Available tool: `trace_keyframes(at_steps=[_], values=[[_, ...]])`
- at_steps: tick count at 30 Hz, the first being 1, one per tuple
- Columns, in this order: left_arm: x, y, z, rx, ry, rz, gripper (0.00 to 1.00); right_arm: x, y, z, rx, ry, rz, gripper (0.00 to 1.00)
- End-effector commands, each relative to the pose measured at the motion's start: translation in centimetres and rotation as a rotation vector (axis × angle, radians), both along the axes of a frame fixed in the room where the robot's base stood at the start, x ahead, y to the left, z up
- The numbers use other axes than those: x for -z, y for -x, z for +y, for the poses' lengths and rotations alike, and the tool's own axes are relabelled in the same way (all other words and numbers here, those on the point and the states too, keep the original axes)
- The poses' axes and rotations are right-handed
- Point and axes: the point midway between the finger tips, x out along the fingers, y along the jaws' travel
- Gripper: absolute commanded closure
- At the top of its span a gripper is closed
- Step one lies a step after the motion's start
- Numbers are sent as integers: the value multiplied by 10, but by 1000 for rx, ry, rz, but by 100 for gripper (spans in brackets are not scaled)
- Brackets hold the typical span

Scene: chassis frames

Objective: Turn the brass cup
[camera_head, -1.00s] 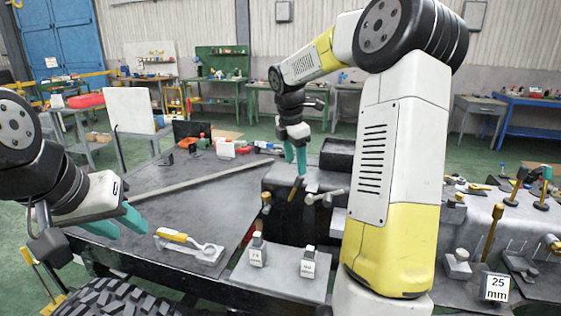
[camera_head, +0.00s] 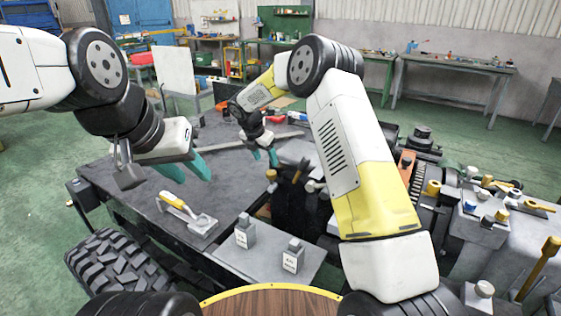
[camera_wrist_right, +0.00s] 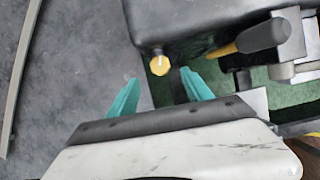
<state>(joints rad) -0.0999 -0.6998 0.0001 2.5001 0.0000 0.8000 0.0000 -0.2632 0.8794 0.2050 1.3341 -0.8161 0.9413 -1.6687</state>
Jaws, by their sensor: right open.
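A small round brass-coloured piece, which looks like the brass cup (camera_wrist_right: 160,65), shows in the right wrist view just ahead of and between my fingertips, beside a dark block. In the head view a small brass piece (camera_head: 271,175), seemingly the same one, is just below my right gripper (camera_head: 264,155). That gripper is open, and its teal fingers also show apart in the right wrist view (camera_wrist_right: 163,90). They do not clearly touch the cup. My left gripper (camera_head: 187,171) is open and empty above the left part of the dark bench.
A yellow-handled tool (camera_head: 185,213) and two labelled grey blocks (camera_head: 245,232) (camera_head: 293,257) stand nearer. Other brass-topped parts (camera_head: 432,187) are at right. A tyre (camera_head: 117,266) is at lower left.

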Motion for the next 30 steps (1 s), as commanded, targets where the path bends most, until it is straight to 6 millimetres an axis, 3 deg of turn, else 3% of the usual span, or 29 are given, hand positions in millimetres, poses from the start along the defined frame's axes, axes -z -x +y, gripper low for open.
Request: trace_keyframes(at_steps=[15,26,27,30], values=[[0,0,0,0,0,0,64,64,-21,-14,-1,1,1,41],[0,0,0,0,0,0,64,72,-24,-17,-1,1,-1,41],[0,0,0,0,0,0,64,72,-24,-17,-1,1,-1,43],[0,0,0,0,0,0,64,72,-24,-17,-1,1,-1,63]])
